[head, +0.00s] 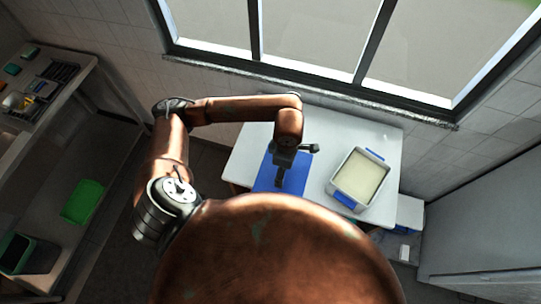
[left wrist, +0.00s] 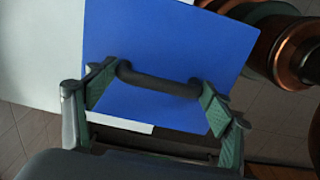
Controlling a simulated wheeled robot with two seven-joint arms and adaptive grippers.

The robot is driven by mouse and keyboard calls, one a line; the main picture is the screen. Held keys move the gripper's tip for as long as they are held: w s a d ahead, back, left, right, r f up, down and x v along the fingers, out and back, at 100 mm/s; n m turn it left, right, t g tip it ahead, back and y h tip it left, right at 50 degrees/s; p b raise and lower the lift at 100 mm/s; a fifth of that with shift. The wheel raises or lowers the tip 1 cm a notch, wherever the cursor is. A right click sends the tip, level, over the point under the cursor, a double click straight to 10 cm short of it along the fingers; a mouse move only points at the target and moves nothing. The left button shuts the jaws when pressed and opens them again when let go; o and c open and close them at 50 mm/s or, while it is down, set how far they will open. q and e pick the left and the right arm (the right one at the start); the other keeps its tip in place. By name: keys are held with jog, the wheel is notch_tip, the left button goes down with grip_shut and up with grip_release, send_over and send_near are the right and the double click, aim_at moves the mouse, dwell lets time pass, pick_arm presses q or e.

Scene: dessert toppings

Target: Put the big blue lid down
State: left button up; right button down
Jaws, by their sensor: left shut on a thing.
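The big blue lid (head: 297,176) is a flat blue panel with a dark bar handle, seen over the left part of the white table. It fills the middle of the left wrist view (left wrist: 170,38). My left gripper (head: 279,182) is above the lid. In the left wrist view its two green-padded fingers (left wrist: 157,84) are at the two ends of the dark handle, shut on it. Whether the lid touches the table cannot be told. My right gripper is not in view.
A white tub (head: 334,180) with blue end clips and cream-coloured contents stands right of the lid on the white table (head: 385,143). A window sill (head: 300,80) runs behind. A shelf unit at left holds a green tray (head: 82,202). The table's back strip is clear.

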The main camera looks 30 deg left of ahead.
pick_arm(q)
jog(key=w+a+f, duration=0.1)
jog(key=a, duration=0.1)
jog(key=w+a+f+p, duration=0.1)
jog(key=w+a, duration=0.1)
jog(key=w+a+f+p, duration=0.1)
jog(key=a, duration=0.1)
jog(key=shift+w+a+f, duration=0.1)
jog(key=shift+w, duration=0.25)
jog(key=w+a+f, duration=0.2)
jog(key=f, duration=0.1)
jog(key=w+a+f+p, duration=0.1)
jog(key=f, duration=0.1)
jog(key=shift+a, duration=0.15)
jog(key=shift+w+a+f, duration=0.25)
jog(key=shift+a+f, duration=0.1)
jog(key=shift+f, duration=0.25)
notch_tip(320, 180, down, 3)
jog(key=shift+w+a+r+p, duration=0.1)
jog(key=shift+p, duration=0.7)
jog(key=shift+f, duration=0.25)
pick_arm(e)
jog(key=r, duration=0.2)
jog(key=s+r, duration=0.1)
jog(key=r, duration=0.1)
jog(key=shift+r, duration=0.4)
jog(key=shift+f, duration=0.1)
